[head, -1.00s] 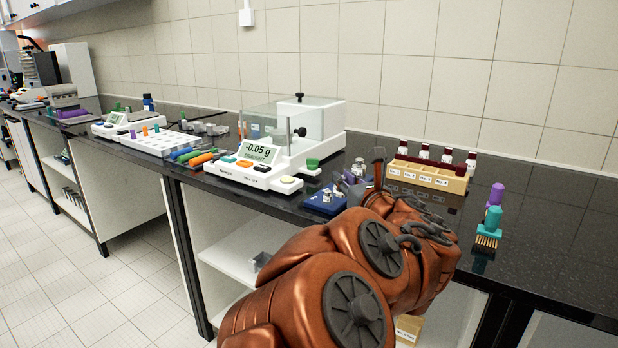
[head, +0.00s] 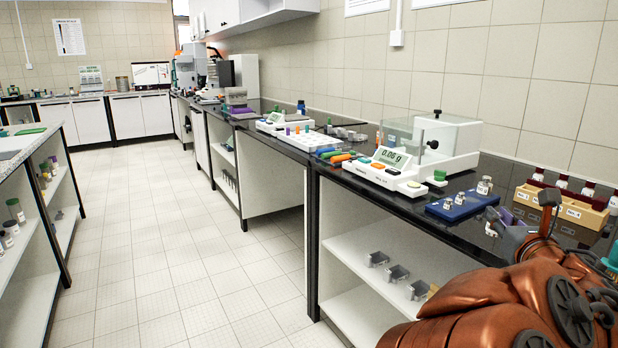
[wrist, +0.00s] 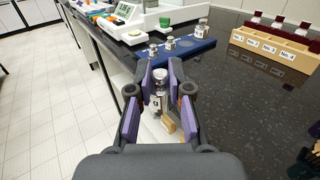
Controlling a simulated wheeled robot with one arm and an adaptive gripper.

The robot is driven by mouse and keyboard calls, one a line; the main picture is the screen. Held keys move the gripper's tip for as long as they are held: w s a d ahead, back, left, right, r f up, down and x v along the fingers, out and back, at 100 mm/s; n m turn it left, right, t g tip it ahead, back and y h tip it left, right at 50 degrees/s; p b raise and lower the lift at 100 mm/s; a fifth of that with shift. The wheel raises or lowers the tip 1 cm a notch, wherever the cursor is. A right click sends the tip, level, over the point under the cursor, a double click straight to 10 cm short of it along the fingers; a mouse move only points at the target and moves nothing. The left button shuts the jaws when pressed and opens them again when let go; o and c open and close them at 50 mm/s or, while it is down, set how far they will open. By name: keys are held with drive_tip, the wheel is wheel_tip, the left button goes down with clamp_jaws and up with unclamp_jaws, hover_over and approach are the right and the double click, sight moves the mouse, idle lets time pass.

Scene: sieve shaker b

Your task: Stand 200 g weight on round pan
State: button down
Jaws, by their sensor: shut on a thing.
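My gripper (wrist: 160,78) is shut on a small metal weight (wrist: 159,88) with a knob on top, held upright between the purple finger pads. In the head view my gripper (head: 504,218) is just right of the blue weight block (head: 470,205), near the counter's front edge. Several metal weights stand at the block, the largest (wrist: 203,29) toward its right end in the wrist view. The white balance (head: 385,180) with its clear draft shield stands left of the block. I cannot make out a round pan.
A wooden rack (head: 567,206) with dark-capped bottles stands behind and right of my gripper. A small green cup (head: 440,175) is beside the balance. Coloured pens (head: 335,156) and a white tray lie further left. Metal trays (head: 397,272) sit on the shelf below. Aisle floor is free.

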drive_tip(key=shift+w+f, duration=0.2)
drive_tip(key=shift+w, duration=0.4)
drive_tip(key=shift+w+a+r, duration=0.1)
drive_tip(key=shift+w+a, duration=0.1)
drive_tip(key=w+a+f, duration=0.3)
drive_tip(key=w, duration=0.3)
drive_tip(key=w+a+f, duration=0.2)
drive_tip(key=w+a, duration=0.2)
drive_tip(key=w, duration=0.2)
drive_tip(key=w+a+f+n+y, duration=0.1)
drive_tip(key=w+a+f, duration=0.3)
drive_tip(key=a, duration=0.2)
drive_tip(key=w+a+f+y, duration=0.1)
drive_tip(key=w+a+f, duration=0.2)
drive_tip(key=a+f, duration=0.25)
wheel_tip(320, 180, up, 23)
drive_tip(key=p, duration=2.1)
drive_tip(key=shift+d+p, duration=0.2)
drive_tip(key=shift+p, duration=0.1)
